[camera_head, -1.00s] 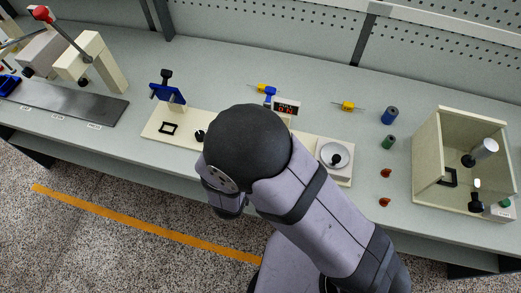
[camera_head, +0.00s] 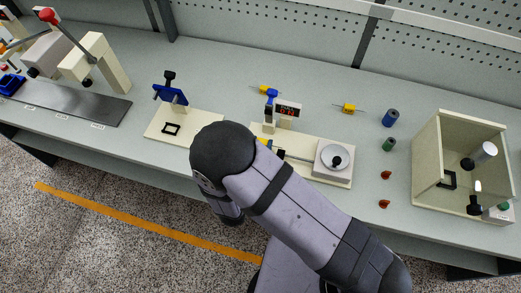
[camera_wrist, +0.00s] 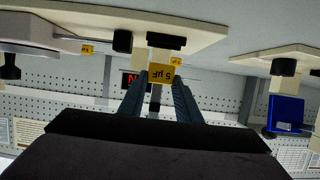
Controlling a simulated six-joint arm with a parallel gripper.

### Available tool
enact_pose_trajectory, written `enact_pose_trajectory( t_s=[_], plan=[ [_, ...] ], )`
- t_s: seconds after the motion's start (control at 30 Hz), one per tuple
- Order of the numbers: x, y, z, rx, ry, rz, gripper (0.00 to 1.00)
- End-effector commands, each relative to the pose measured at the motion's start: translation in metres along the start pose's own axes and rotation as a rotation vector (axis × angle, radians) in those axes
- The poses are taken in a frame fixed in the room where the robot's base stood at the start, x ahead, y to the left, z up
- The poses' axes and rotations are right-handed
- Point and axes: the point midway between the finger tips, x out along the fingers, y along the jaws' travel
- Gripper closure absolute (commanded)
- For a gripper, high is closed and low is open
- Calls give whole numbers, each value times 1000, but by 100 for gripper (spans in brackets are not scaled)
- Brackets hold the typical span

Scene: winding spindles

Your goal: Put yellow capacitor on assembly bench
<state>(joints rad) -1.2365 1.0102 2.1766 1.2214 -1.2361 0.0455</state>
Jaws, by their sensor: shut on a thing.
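My gripper (camera_wrist: 160,84) is shut on a yellow capacitor (camera_wrist: 161,72) marked "5 µF", held between the fingertips in the wrist view. The capacitor appears upside down there, in front of a cream fixture base with black knobs. In the head view my arm hides most of the gripper. A small yellow patch (camera_head: 263,141) shows beside the arm; I cannot tell if it is the held capacitor. Two other yellow capacitors lie at the back of the assembly bench (camera_head: 330,75): one (camera_head: 268,89) behind a blue clamp, one (camera_head: 348,107) further right.
A cream fixture with a round white pan (camera_head: 334,158) and a red display (camera_head: 288,109) stands mid-bench. A blue-clamp fixture (camera_head: 172,95) is to its left. Blue (camera_head: 390,118) and green (camera_head: 389,145) cylinders, red pieces (camera_head: 385,175) and an open cream box (camera_head: 430,160) are right.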

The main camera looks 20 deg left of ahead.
Motion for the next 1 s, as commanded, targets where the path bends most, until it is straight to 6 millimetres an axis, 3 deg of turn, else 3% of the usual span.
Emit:
enact_pose_trajectory(
  t_s=[0.3,0.9,0.93,1.0],
  plan=[
    [10,1,27,-2,0,1,91],
    [14,0,39,0,0,0,91],
    [14,0,38,0,0,0,67],
    [14,0,37,0,0,0,51]
  ],
)
